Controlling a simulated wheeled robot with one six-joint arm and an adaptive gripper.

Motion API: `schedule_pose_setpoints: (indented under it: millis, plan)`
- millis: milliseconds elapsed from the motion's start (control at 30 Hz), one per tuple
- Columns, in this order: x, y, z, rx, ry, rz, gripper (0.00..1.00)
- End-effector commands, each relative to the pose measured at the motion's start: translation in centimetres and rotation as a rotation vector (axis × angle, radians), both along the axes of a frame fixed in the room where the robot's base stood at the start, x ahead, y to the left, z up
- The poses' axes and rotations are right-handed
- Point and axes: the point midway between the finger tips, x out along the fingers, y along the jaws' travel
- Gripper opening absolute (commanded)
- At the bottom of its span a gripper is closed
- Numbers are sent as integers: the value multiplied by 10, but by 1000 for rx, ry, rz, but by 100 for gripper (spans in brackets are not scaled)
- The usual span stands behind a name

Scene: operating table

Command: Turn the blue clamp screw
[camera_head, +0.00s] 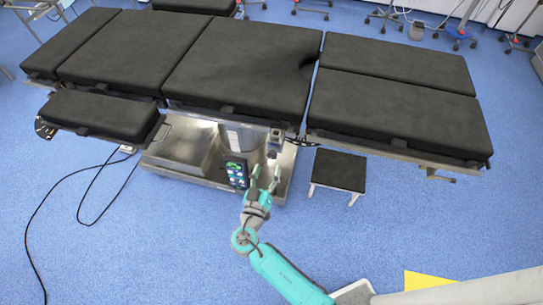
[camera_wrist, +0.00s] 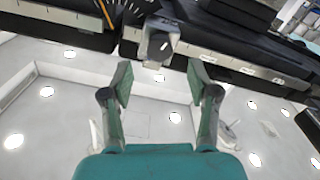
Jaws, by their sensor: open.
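My gripper (camera_head: 265,173) is open and empty, in front of the operating table's metal base, near the hand control. It also shows in the wrist view (camera_wrist: 163,75), with its two fingers spread apart. A grey metal clamp-like block (camera_wrist: 159,43) with a pale mark on its face hangs at the table's side rail, ahead of the gap between the fingers and not touching them. I cannot make out any blue on it, and no blue clamp screw can be told for sure in either view.
The operating table (camera_head: 245,65) has black pads and spans the back. A hand control (camera_head: 236,173) with a lit screen is at its base (camera_head: 185,155). A black step stool (camera_head: 339,170) stands right of my gripper. A black cable (camera_head: 55,190) lies on the left floor.

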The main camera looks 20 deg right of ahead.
Motion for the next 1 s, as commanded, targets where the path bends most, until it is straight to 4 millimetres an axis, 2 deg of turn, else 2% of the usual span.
schedule_pose_setpoints:
  millis: [100,300,500,767,867,1000]
  plan:
    - [18,-14,0,0,0,-3,60]
    - [40,-29,0,0,1,-1,60]
    - [49,-36,-1,0,2,1,60]
    - [50,-36,-1,0,2,2,60]
    - [49,-36,-1,0,2,2,40]
    - [49,-36,-1,0,2,2,5]
